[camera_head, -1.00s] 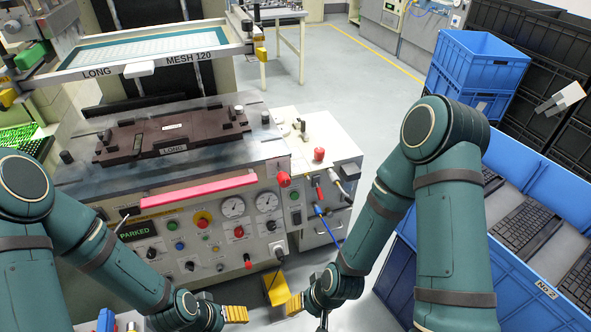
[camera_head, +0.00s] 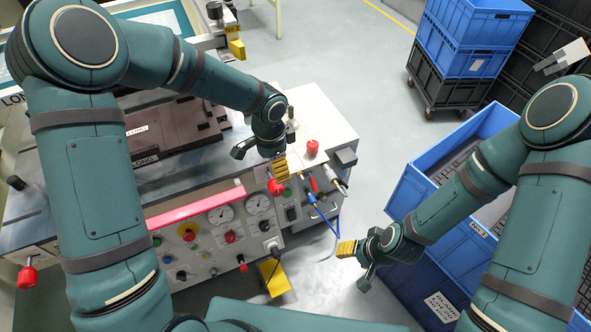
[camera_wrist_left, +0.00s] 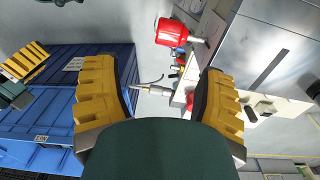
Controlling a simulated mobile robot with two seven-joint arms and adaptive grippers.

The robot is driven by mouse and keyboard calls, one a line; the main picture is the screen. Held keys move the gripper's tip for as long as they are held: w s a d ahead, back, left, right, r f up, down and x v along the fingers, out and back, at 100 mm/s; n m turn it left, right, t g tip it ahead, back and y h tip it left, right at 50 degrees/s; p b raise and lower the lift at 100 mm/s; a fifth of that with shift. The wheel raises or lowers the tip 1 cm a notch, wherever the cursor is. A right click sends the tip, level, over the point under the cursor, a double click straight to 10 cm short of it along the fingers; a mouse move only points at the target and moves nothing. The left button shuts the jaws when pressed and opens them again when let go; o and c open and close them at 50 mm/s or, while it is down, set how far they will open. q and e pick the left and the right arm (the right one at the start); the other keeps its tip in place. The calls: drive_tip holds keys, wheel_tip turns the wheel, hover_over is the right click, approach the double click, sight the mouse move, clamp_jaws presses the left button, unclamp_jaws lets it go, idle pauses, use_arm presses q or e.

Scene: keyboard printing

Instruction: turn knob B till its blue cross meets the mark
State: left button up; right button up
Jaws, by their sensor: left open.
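A red knob (camera_head: 276,187) sticks out at the right end of the machine's front, near its top edge. I cannot read its letter, and no blue cross or mark can be made out. My left gripper (camera_head: 281,169) is just above and beside this knob in the head view. In the left wrist view a red knob (camera_wrist_left: 171,32) on a pale shaft is beyond the open, empty fingers of the left gripper (camera_wrist_left: 160,95). Another red knob (camera_head: 27,277) is at the machine's left end. My right gripper (camera_head: 347,248) hangs over the floor, holding nothing visible.
The front panel holds gauges (camera_head: 258,205), small buttons and a pink bar (camera_head: 195,206). A red button (camera_head: 313,148) stands on the white cabinet (camera_head: 327,117). Cables and plugs (camera_head: 317,201) are close to the right of the knob. Blue crates (camera_head: 420,185) stand at the right.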

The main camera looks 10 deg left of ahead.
sight(277, 184)
use_arm(q)
drive_tip(key=f+b, duration=0.1)
drive_tip(key=f, duration=0.7)
drive_tip(key=w+f+b, duration=0.1)
drive_tip(key=f, duration=0.3)
drive_tip(key=shift+w+f+b, duration=0.1)
drive_tip(key=shift+f+b, duration=0.25)
drive_tip(key=shift+f, duration=0.05)
drive_tip(key=c, duration=1.2)
